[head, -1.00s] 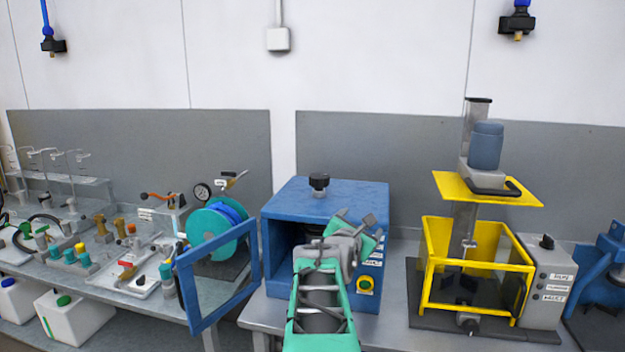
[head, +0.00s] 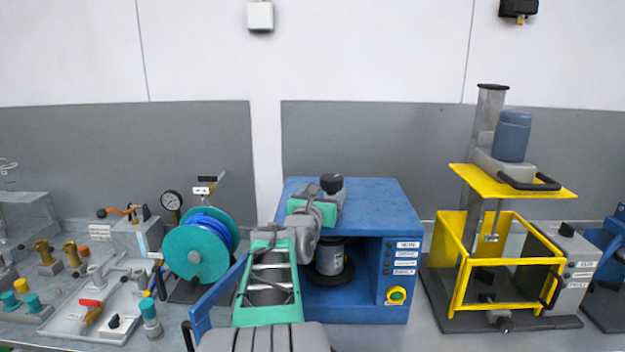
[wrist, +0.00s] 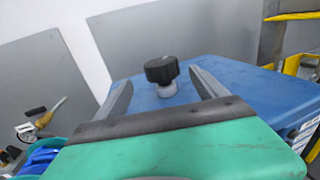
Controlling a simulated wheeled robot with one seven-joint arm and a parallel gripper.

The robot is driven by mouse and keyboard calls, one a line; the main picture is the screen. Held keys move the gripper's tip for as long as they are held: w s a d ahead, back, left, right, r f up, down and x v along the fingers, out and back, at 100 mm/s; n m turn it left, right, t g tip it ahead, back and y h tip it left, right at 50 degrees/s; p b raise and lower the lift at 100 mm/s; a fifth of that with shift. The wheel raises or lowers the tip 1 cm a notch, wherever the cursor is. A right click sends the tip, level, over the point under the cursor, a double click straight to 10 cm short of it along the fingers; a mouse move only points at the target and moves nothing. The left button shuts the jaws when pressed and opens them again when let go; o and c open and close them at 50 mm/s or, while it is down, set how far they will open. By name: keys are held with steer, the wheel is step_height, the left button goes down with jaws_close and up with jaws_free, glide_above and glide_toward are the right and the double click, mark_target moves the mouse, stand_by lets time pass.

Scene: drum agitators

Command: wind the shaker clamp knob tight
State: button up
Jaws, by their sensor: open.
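The shaker is a blue box (head: 375,205) with an open front. Its black clamp knob (head: 331,183) stands on a short grey stem on top. A grey can (head: 330,257) stands inside the box, partly hidden by my arm. My gripper (head: 325,190) is over the top of the box at the knob. In the wrist view the knob (wrist: 162,70) lies between the two open grey fingers (wrist: 162,92), apart from both and slightly beyond their middle. The head view does not show the fingers clearly.
The shaker's blue door (head: 215,295) hangs open at the left, beside my arm. A yellow-guarded mixer (head: 500,270) stands to the right. A teal reel with blue hose (head: 197,250) and a gauge (head: 171,201) are to the left.

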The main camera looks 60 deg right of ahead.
mark_target(329, 186)
steer(key=p+x, duration=0.2)
steer(key=x, duration=0.5)
steer(key=shift+d+p, duration=0.35)
steer(key=shift+s, duration=0.1)
steer(key=c, duration=1.4)
